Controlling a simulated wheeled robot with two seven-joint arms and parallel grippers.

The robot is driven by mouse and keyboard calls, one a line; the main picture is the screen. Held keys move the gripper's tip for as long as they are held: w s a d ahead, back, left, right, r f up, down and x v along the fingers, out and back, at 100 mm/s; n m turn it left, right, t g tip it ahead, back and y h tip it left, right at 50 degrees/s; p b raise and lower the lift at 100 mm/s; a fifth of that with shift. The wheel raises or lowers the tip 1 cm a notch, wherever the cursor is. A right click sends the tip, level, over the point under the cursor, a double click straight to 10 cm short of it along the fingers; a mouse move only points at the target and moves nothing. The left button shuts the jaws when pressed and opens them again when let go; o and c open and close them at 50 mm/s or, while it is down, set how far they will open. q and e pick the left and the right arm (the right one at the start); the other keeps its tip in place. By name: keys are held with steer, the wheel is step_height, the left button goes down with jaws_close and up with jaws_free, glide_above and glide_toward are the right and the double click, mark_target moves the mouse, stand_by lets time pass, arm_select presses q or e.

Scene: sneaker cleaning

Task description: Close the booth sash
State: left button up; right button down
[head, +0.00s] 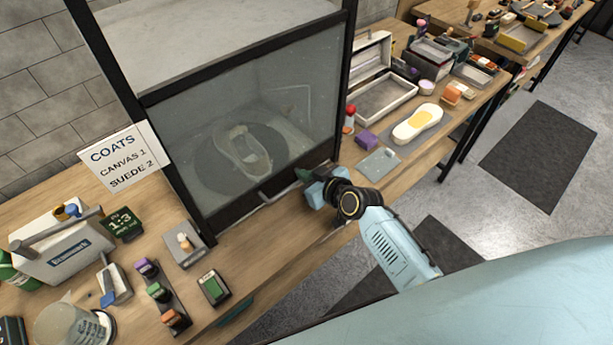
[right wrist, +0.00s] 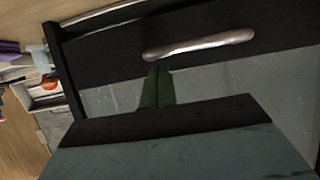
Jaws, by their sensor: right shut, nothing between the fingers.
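The booth sash (head: 225,135) is a clear pane in a black frame on the front of the booth. Its dark lower rail (head: 235,213) sits low, close to the tabletop; I cannot tell if a gap remains. A silver bar handle (head: 290,184) is on the rail, and the handle also shows in the right wrist view (right wrist: 200,44). A sneaker stands behind the glass on a dark round pad. My right gripper (head: 303,175) is shut and empty, at the right part of the rail. Its green fingers (right wrist: 157,88) lie just beside the handle, not around it. My left gripper is out of view.
A coats sign (head: 125,155) is at the booth's left edge. A white caddy (head: 65,245), small bottles and a green-screened device (head: 213,287) stand on the left. A shoe sole (head: 418,122), a purple block (head: 366,139) and an open case (head: 385,98) are on the right.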

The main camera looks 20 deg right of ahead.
steer(key=shift+f, duration=0.2)
step_height(320, 180, down, 4)
steer(key=b, duration=0.3)
steer(key=shift+r, duration=0.15)
steer(key=shift+s, duration=0.15)
steer(key=shift+r+p, duration=0.35)
steer(key=shift+r, duration=0.05)
steer(key=r+p, duration=0.1)
steer(key=r, duration=0.1)
steer(key=w+r+p, duration=0.1)
steer(key=p, duration=0.1)
steer(key=shift+a+r, duration=0.15)
steer(key=shift+r, duration=0.25)
steer(key=v, duration=1)
steer(key=shift+a+f, duration=0.1)
